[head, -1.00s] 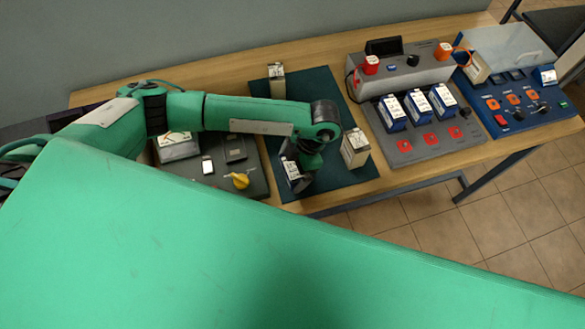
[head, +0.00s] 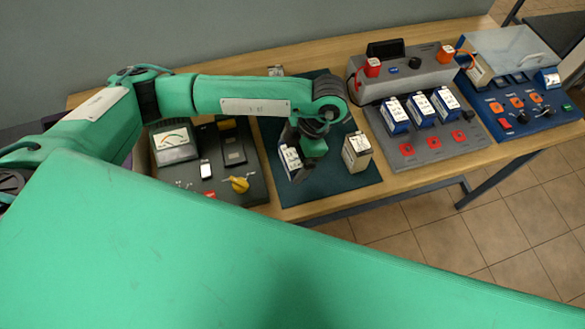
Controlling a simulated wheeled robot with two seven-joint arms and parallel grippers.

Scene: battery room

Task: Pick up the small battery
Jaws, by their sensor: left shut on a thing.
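A small battery (head: 289,158) with a white label and blue sides is held in my left gripper (head: 300,170), over the dark green mat (head: 345,187). The gripper points down and its dark fingers are shut on the battery, partly covering it. I cannot tell exactly how high the battery is above the mat. A larger beige battery (head: 357,151) stands on the mat just right of the gripper, apart from it. Another battery (head: 276,71) at the mat's back is mostly hidden by my left arm. My right gripper is not in view.
A blue station (head: 545,118) with a clear lid stands at the far right.

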